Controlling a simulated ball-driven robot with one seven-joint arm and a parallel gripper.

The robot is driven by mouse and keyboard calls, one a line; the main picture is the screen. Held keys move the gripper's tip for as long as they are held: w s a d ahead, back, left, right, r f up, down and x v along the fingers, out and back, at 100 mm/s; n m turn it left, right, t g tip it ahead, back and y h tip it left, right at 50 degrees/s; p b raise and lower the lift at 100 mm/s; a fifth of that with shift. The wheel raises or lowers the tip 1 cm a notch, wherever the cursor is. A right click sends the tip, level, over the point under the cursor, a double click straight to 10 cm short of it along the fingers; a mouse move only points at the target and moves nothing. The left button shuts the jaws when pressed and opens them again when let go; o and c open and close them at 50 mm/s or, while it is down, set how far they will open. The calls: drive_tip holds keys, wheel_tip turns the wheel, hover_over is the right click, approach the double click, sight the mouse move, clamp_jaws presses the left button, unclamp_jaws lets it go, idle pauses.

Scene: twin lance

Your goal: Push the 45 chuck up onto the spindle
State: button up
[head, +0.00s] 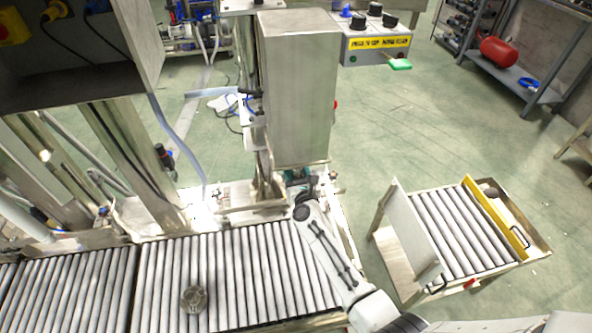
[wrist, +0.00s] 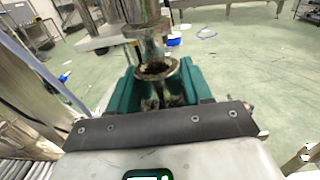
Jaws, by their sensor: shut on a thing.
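In the wrist view, the chuck (wrist: 172,68) is a shiny metal piece with a round open rim and a dark hollow, standing roughly upright. My gripper (wrist: 160,88), with its teal fingers, is shut on it from both sides. The spindle (wrist: 146,30) is a metal shaft with a wider collar, coming down from the top directly over the chuck's mouth. Its lower end overlaps the rim in this view; I cannot tell whether they touch. No marking on the chuck is readable. In the head view, my gripper (head: 298,178) is mostly hidden under the tall metal machine housing (head: 298,90).
A roller conveyor (head: 90,285) runs along the bottom left, with a round metal piece (head: 193,298) on it. A roller cart (head: 450,232) with an upright panel stands at right. A control box (head: 376,48) with black knobs stands behind. Open green floor lies between.

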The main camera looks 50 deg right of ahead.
drive_tip(key=shift+r+p, duration=1.3)
drive_tip(key=shift+r, duration=0.3)
drive_tip(key=o, duration=1.5)
drive_tip(key=shift+f, duration=0.1)
drive_tip(key=shift+c, duration=0.2)
drive_tip(key=shift+f, duration=0.15)
drive_tip(key=p+v, duration=0.1)
drive_tip(key=v, duration=0.9)
drive_tip(key=shift+s, duration=0.35)
drive_tip(key=shift+a, duration=0.2)
